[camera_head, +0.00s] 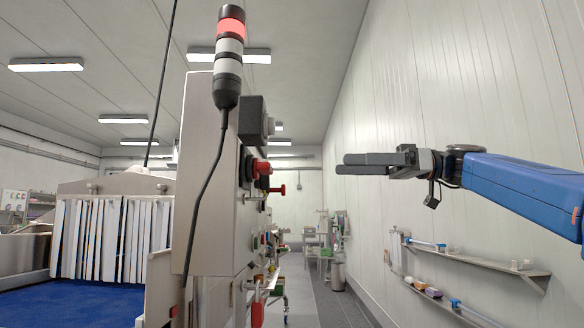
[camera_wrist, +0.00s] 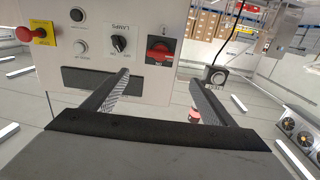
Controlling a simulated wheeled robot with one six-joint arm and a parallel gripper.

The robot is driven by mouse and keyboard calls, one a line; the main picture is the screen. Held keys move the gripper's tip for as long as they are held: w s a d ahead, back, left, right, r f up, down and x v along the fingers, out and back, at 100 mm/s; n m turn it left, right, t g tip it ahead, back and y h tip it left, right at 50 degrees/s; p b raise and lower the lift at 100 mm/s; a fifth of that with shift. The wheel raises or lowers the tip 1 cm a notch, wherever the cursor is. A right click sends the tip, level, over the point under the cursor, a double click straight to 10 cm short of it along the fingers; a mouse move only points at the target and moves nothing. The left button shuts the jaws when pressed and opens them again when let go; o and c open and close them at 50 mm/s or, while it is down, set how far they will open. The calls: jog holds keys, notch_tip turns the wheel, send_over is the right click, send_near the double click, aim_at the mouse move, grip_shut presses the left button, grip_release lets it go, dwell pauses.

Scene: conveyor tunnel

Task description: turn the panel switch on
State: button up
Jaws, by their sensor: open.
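The control panel (camera_head: 205,180) stands nearly edge-on left of centre in the head view. In the wrist view its face (camera_wrist: 185,15) appears upside down. It carries a red rotary switch (camera_wrist: 159,50) on a dark plate and a black knob (camera_wrist: 118,43) under inverted lettering like "LAMPS". Which one is the panel switch I cannot tell. In the head view, red controls (camera_head: 262,167) stick out from the panel face. My gripper (camera_head: 342,163) is open and empty, right of the panel and apart from it. In the wrist view its fingertips (camera_wrist: 160,78) frame the area by the red switch.
A signal tower (camera_head: 230,60) with a red-lit top and hanging cable stands at the panel. A grey box (camera_head: 256,120) juts from its upper edge. A red emergency button (camera_wrist: 25,34) sits on yellow. The wall shelf (camera_head: 480,270) is below my arm. Open aisle lies beyond.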

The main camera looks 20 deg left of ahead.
send_near(263, 169)
jog(key=w+a+r, duration=0.1)
jog(key=a, duration=0.7)
jog(key=shift+w+a, duration=0.3)
jog(key=shift+w, duration=0.05)
jog(key=shift+r, duration=0.2)
jog(key=shift+c, duration=0.3)
jog(key=c, duration=1)
